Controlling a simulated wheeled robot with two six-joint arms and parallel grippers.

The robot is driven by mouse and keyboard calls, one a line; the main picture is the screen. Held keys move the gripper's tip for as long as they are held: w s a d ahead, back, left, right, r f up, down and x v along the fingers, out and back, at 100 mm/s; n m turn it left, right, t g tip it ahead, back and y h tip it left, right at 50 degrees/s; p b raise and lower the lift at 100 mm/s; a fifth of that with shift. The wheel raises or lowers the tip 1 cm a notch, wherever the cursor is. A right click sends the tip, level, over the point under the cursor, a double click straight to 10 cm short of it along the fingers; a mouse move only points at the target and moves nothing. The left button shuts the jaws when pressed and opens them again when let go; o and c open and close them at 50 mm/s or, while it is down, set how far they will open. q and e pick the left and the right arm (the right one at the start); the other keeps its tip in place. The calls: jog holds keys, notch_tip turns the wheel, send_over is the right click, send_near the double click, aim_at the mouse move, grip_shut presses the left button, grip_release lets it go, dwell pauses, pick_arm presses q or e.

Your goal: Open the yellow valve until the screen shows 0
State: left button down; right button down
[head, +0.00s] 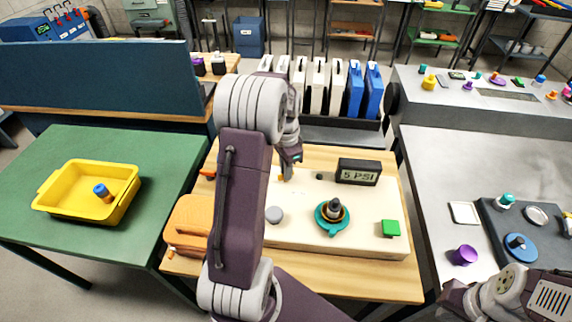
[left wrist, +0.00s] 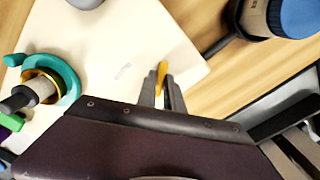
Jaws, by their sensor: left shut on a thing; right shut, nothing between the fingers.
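The yellow valve (head: 282,176) is small and stands on the cream board at its back left; much of it is hidden by my left gripper (head: 289,166). In the left wrist view the valve's yellow handle (left wrist: 161,74) sits between the two fingertips of my left gripper (left wrist: 161,92), which is shut on it. The screen (head: 359,172) stands at the back right of the board and reads 5 PSI. My right gripper (head: 450,300) is at the bottom right of the head view, shut and empty, away from the board.
The cream board (head: 310,232) also carries a teal valve (head: 332,217), a grey knob (head: 274,215) and a green block (head: 391,228). An orange case (head: 187,222) lies at the left. A yellow tray (head: 75,205) sits on the green table. Blue and white binders (head: 354,90) stand behind.

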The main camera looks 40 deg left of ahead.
pick_arm(q)
jog(key=n+p, duration=0.1)
jog(key=n, duration=0.1)
jog(key=n+p, duration=0.2)
jog(key=n, duration=0.1)
jog(key=shift+r+n+p, duration=0.2)
jog(key=shift+n+p, duration=0.1)
jog(key=shift+f+n+p, duration=0.15)
jog(key=shift+n+p, duration=0.9)
jog(key=shift+n, duration=1.15)
jog(key=c, duration=1.5)
grip_release()
jog(key=shift+o, duration=0.2)
notch_tip(320, 180, up, 9)
jog(key=shift+p, duration=0.3)
